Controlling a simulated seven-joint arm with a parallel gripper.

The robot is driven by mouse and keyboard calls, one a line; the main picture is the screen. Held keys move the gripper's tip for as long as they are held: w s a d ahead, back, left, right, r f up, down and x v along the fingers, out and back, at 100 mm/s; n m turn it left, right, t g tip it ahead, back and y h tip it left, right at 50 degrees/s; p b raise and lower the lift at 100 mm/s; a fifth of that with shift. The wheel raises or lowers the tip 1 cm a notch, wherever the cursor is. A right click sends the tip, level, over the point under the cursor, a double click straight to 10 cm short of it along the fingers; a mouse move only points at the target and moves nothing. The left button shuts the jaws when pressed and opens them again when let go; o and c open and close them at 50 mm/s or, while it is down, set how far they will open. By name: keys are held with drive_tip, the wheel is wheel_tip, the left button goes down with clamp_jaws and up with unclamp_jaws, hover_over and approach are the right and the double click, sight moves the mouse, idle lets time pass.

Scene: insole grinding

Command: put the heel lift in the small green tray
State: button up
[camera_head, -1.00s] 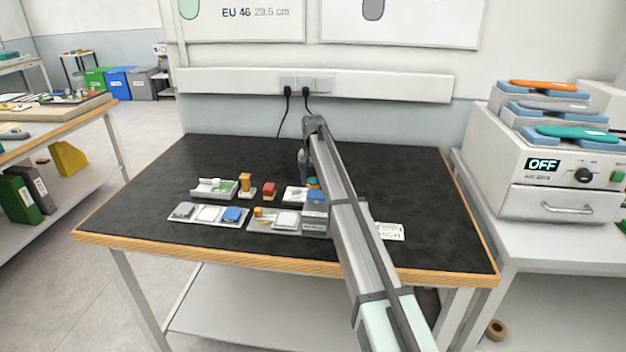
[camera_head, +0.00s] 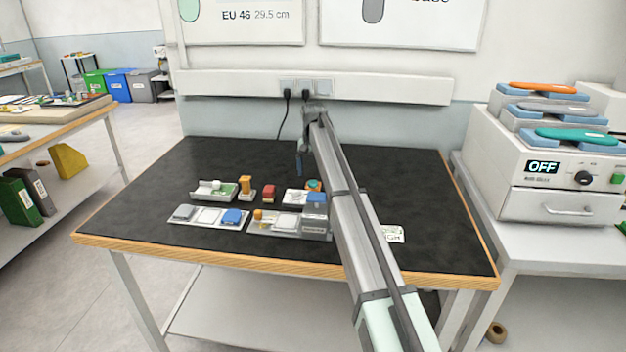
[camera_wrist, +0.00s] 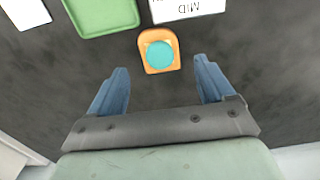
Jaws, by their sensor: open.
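The heel lift, which I take to be the small orange D-shaped piece (camera_wrist: 147,61) with a teal disc on top, lies on the black bench top. My gripper (camera_wrist: 161,72) is open and empty above the bench. The piece lies just beyond the fingertips, roughly centred between them. The small green tray (camera_wrist: 106,32) is partly in the wrist view at upper left, empty where visible. My arm seems to hide it in the head view.
Trays of small parts (camera_head: 207,226) lie further left. The bench's back (camera_head: 230,150) is clear.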

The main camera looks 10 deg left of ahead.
sight(313, 182)
wheel_tip(313, 182, up, 6)
drive_tip(key=shift+r, duration=0.2)
drive_tip(key=shift+o, duration=0.5)
drive_tip(key=shift+r, duration=0.4)
drive_tip(key=f, duration=1.2)
drive_tip(key=shift+s+f, duration=0.25)
drive_tip(key=c, duration=1.2)
drive_tip(key=shift+r, duration=0.15)
